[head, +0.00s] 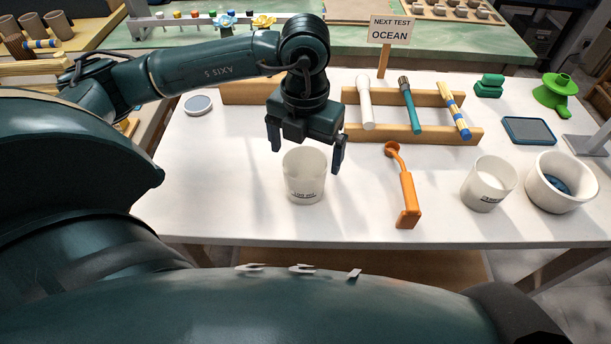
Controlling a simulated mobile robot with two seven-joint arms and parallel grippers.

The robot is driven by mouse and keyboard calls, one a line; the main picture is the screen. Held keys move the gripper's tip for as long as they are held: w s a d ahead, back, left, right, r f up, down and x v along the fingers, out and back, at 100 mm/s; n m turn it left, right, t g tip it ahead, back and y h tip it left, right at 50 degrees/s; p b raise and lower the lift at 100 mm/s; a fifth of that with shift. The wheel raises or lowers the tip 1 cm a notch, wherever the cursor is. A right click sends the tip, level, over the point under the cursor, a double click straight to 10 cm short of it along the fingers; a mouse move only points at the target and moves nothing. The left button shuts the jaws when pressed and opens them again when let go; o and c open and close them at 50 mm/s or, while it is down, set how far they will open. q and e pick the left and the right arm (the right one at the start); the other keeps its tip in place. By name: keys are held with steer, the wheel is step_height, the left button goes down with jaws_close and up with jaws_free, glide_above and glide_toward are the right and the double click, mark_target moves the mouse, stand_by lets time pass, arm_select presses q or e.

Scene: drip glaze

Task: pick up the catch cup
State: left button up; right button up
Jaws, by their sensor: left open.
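A white cup (304,184) with a dark printed mark stands upright on the white table, left of centre. My left gripper (307,152) points down over it, open, with one finger to each side of its rim in the picture. I cannot tell how far above the rim the fingertips are. A second white cup (489,184) with a dark mark stands upright at the right. The print is too small to tell for certain which one is the catch cup. My right gripper is out of view.
An orange scoop-like tool (408,197) lies right of the nearer cup. Behind it a wooden rack (384,137) holds several handled tools. A white bowl (555,195) with blue inside stands at the far right. The table's front left is clear.

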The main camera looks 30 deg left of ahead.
arm_select(q)
step_height(320, 180, down, 6)
steer(key=shift+s+r+p, duration=0.1)
steer(key=shift+r+p, duration=0.05)
steer(key=shift+p, duration=0.4)
